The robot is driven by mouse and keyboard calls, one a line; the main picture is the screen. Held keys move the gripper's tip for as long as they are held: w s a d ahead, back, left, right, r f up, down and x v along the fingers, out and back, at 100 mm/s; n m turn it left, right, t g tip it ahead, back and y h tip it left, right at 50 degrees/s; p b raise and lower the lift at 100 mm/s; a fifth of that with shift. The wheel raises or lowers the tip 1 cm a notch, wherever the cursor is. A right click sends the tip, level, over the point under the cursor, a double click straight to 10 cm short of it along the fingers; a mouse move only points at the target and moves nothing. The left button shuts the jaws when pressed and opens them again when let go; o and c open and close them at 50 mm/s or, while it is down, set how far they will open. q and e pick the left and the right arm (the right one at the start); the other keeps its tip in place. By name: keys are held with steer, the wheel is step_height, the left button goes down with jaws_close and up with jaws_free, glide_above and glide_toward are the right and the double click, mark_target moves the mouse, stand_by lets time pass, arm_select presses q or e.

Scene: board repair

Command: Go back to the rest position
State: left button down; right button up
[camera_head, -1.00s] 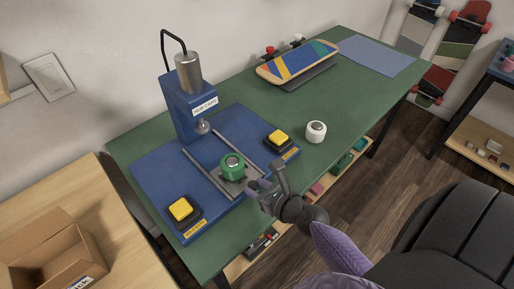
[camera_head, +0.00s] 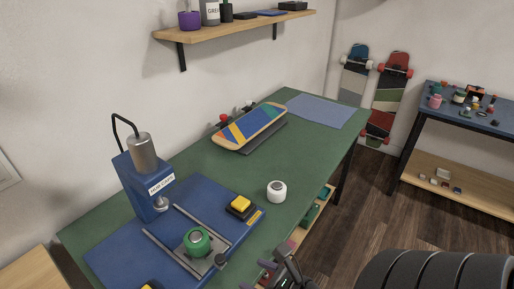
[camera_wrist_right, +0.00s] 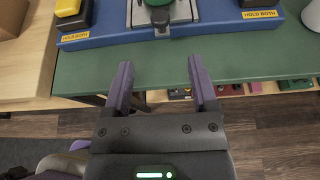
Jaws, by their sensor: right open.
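My right gripper (camera_head: 283,268) is at the bottom of the head view, just off the front edge of the green workbench (camera_head: 215,160). In the right wrist view the right gripper (camera_wrist_right: 160,82) has its two purple fingers apart with nothing between them. Beyond the fingertips is the blue press base (camera_wrist_right: 215,22) with a green wheel (camera_wrist_right: 158,3) on its sliding plate. The green wheel also shows in the head view (camera_head: 197,242), apart from the gripper. My left gripper is not in view.
The blue press (camera_head: 147,187) stands on the bench beside a yellow button (camera_head: 240,203). A white wheel (camera_head: 277,191) stands to the right. A skateboard deck (camera_head: 250,128) rests on a stand farther back. A shelf with small parts (camera_wrist_right: 285,85) is under the bench edge.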

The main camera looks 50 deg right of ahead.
stand_by(0.3)
steer(key=s+a+n+g+y, duration=0.1)
steer(key=s+a+n+g, duration=0.4)
steer(key=n, duration=0.9)
steer(key=a+n+g+y, duration=0.25)
steer(key=a+n, duration=0.45)
steer(key=n, duration=0.8)
steer(key=s+d+n+g+h, duration=0.3)
steer(key=n+h, duration=0.2)
steer(key=n, duration=0.3)
steer(key=s+f+g, duration=0.1)
steer(key=s+f, duration=0.2)
steer(key=f, duration=1.6)
steer(key=s+d+f, duration=0.1)
steer(key=s+f, duration=0.3)
steer(key=s, duration=0.2)
steer(key=s+d+f+g, duration=0.1)
steer(key=s+d+f, duration=0.1)
steer(key=s+f, duration=0.2)
steer(key=s, duration=0.3)
steer(key=shift+d+f, duration=0.3)
steer(key=shift+f, duration=0.05)
